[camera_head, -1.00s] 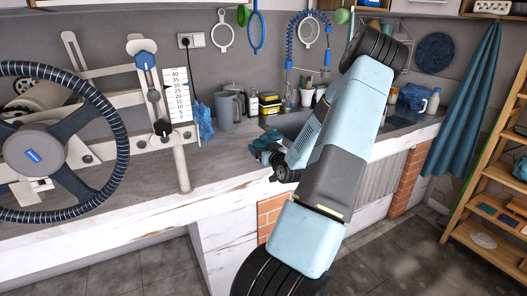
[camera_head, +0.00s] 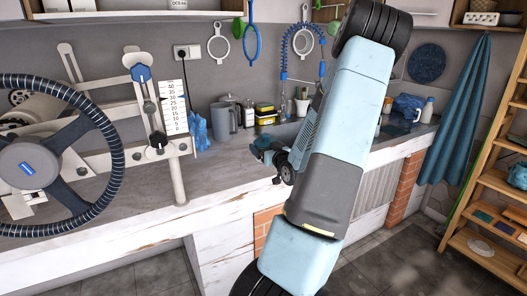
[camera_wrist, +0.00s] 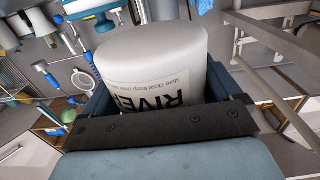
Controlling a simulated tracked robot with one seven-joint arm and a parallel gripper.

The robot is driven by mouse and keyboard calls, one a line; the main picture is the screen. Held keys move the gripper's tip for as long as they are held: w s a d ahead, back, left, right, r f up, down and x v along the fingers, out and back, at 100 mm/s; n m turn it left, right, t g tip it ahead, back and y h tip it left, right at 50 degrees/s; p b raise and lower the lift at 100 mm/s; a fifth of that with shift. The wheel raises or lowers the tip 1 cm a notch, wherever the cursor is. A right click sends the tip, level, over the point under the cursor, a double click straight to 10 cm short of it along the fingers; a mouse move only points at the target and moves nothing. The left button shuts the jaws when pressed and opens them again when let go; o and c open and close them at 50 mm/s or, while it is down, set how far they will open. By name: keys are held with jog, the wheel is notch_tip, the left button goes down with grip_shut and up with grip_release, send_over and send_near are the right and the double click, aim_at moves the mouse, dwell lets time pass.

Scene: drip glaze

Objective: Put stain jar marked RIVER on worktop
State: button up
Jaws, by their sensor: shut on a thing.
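The stain jar (camera_wrist: 150,55) is a white round jar with a label reading RIVER, and it shows large in the wrist view. My gripper (camera_wrist: 160,92) is shut on this jar, with a dark finger on each side of it. In the head view my gripper (camera_head: 268,151) is over the front part of the grey worktop (camera_head: 225,170), left of my arm. The jar cannot be made out there. I cannot tell whether the jar touches the worktop.
A large steering-style wheel (camera_head: 28,165) and a metal frame with a scale (camera_head: 174,107) stand at the left. A grey jug (camera_head: 222,118), a blue cloth (camera_head: 197,133) and small tins (camera_head: 264,113) stand at the back. The worktop between frame and gripper is clear.

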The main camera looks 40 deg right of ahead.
jog(key=s+a+r, duration=0.2)
jog(key=s+r, duration=0.2)
jog(key=s, duration=0.4)
jog(key=shift+s, duration=0.4)
jog(key=shift+s+r, duration=0.1)
